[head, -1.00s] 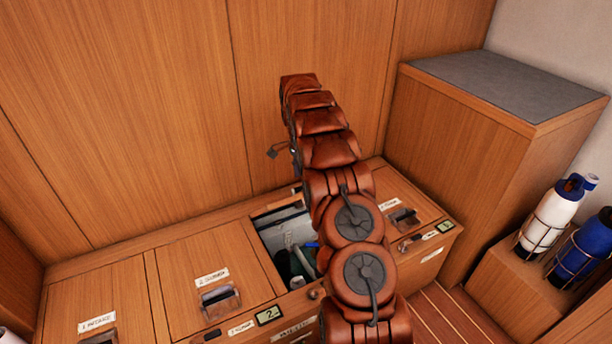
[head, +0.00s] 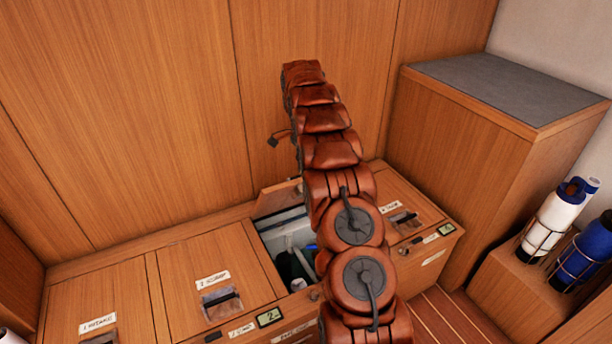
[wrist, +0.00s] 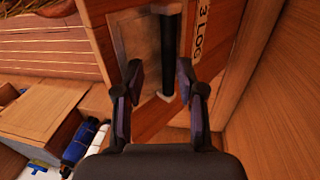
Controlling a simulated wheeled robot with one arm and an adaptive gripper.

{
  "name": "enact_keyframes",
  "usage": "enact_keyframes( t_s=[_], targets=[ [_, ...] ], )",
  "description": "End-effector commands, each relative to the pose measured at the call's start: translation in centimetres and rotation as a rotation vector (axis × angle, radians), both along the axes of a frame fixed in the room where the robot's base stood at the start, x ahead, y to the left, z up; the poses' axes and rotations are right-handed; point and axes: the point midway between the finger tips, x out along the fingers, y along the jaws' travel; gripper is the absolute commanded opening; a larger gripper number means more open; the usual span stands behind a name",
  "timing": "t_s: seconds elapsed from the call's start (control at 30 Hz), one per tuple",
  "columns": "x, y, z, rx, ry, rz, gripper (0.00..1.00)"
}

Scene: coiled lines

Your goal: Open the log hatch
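The log hatch lid (head: 275,199) is tilted up at the back of its open compartment (head: 284,245), mostly hidden behind my arm in the head view. In the wrist view its label "3 LOG" (wrist: 201,32) and black bar handle (wrist: 171,50) over a pale recessed plate show close up. My gripper (wrist: 160,78) has its two fingers apart, with the handle in line with the gap and nearer the right finger. I cannot tell whether they touch. My gripper is hidden in the head view.
Closed hatches stand on both sides, one labelled "2" (head: 212,281) and one at right (head: 405,221). Hoses and a blue item lie in the open compartment. A grey-topped cabinet (head: 505,88) and racked bottles (head: 560,215) stand at right. A wood wall is behind.

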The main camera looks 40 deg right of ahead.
Motion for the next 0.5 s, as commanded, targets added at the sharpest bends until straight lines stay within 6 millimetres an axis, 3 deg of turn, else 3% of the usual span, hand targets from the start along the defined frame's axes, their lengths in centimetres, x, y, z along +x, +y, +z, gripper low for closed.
enact_keyframes(
  t_s=[0.2,0.5],
  targets=[
    [0.4,-0.1,2.3,0.0,0.0,0.0,0.41],
    [0.6,-0.1,3.6,0.0,0.002,0.0,0.41]
  ],
)
